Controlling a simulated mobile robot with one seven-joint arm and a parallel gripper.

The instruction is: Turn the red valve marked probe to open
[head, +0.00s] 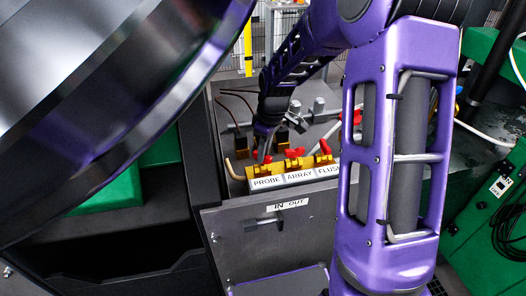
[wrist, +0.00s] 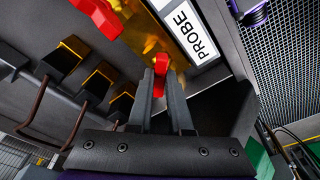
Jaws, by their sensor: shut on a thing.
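The red probe valve handle (wrist: 160,64) sits on the brass manifold beside the white PROBE label (wrist: 190,32) in the wrist view. My gripper (wrist: 160,80) is shut on this handle, with its tip showing between the two grey fingertips. In the head view, the PROBE label (head: 267,183) is the leftmost of three on the front of the brass block. My gripper (head: 266,152) reaches down from above behind that label and mostly hides the probe valve there. Any open or shut marking on the valve cannot be made out.
The red array valve (head: 295,153) and red flush valve (head: 325,147) stand close to the right of my gripper. Dark connectors with cables (wrist: 72,52) line the panel nearby. A large dark wheel (head: 90,90) fills the left of the head view.

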